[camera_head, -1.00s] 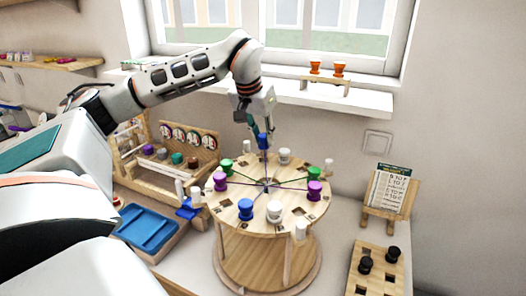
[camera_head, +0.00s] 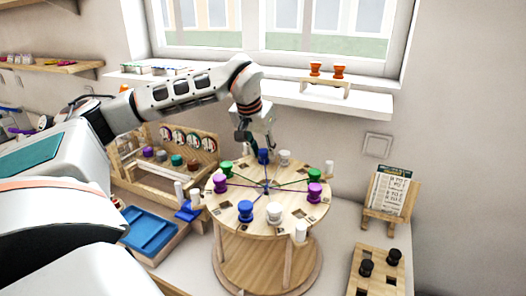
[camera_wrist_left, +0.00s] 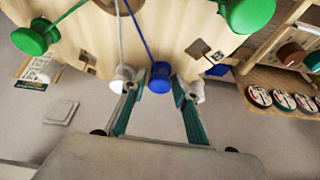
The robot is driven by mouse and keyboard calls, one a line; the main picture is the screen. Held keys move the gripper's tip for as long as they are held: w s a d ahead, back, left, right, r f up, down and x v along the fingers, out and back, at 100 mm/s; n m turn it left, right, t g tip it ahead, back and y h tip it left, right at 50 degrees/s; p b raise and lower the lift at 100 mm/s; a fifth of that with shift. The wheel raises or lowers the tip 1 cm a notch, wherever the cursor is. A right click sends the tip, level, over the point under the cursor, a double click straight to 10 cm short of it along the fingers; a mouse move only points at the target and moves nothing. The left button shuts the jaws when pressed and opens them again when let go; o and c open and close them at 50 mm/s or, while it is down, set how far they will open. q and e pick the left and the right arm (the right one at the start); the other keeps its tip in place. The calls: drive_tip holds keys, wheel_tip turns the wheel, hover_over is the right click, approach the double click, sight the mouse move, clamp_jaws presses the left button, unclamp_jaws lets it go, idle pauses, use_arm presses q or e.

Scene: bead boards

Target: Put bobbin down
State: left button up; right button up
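The blue bobbin (camera_head: 263,157) stands at the far edge of the round wooden board (camera_head: 295,212), with a blue thread running from it toward the centre. In the left wrist view the same blue bobbin (camera_wrist_left: 160,77) sits between my fingertips, with gaps on both sides. My left gripper (camera_head: 251,148) is open around it and also shows in the wrist view (camera_wrist_left: 158,98). A white bobbin (camera_head: 284,157) stands just right of the blue one; it is close to a finger in the wrist view (camera_wrist_left: 121,78). My right gripper is not in view.
Green bobbins (camera_head: 227,167), purple bobbins (camera_head: 314,191), another blue bobbin (camera_head: 245,210) and a near white bobbin (camera_head: 273,212) ring the board. A rack with bobbins (camera_head: 192,162) stands left, a blue tray (camera_head: 149,232) before it. A card stand (camera_head: 388,198) is at right.

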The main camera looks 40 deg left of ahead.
use_arm(q)
drive_tip(key=shift+r, duration=0.3)
drive_tip(key=p+v, duration=0.2)
drive_tip(key=v, duration=0.9)
drive_tip(key=shift+r, duration=0.35)
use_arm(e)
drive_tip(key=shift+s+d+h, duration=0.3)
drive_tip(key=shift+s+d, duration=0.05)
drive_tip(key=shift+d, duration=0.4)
use_arm(q)
drive_tip(key=shift+s, duration=0.15)
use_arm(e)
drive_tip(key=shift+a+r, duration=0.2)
